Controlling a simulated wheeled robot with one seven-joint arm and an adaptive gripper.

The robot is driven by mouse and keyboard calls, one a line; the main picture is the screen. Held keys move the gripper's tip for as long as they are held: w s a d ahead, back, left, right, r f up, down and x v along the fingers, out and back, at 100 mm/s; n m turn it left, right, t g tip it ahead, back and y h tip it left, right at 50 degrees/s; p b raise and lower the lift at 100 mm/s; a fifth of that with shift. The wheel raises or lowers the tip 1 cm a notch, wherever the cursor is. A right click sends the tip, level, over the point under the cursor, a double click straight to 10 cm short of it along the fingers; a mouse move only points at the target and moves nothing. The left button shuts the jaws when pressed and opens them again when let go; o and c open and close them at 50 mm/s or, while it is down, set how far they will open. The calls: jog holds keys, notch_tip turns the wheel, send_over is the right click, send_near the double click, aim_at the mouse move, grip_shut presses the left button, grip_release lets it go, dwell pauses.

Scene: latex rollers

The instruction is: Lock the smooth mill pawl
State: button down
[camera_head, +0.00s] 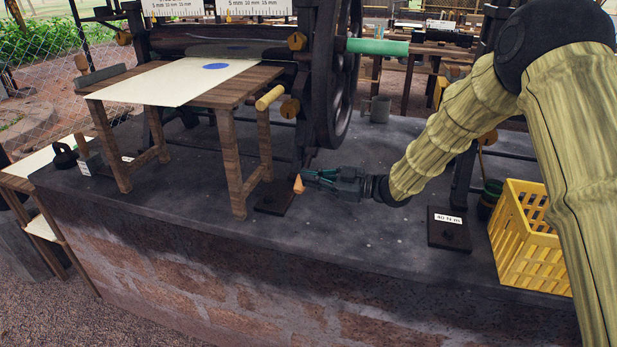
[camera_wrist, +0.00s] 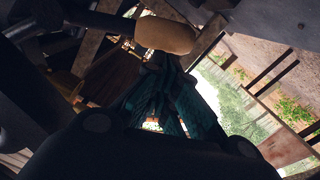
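The mill (camera_head: 225,45) at the back has a dark horizontal roller and a large dark wheel (camera_head: 343,90) at its right end. A small orange-brown knob (camera_head: 298,184) stands low in front of the wheel. A wooden knob on a dark lever also shows large in the wrist view (camera_wrist: 165,36). I cannot tell for sure which part is the pawl. My gripper (camera_head: 306,180) points left, low over the dark bench, with its tips right at the knob. In the wrist view its teal fingers (camera_wrist: 155,70) come close together just below the knob; contact is unclear.
A wooden table (camera_head: 240,85) with a pale sheet stands left of my gripper, its front leg close by. A yellow crate (camera_head: 530,235) and a dark plate labelled 40 N m (camera_head: 449,235) are at the right. The bench (camera_head: 350,235) is clear in front of my gripper.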

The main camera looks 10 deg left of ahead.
jog(key=d+p, duration=0.1)
jog(key=d, duration=0.8)
jog(key=shift+s+r, duration=0.35)
jog(key=shift+s, duration=0.1)
jog(key=shift+d+f, duration=0.1)
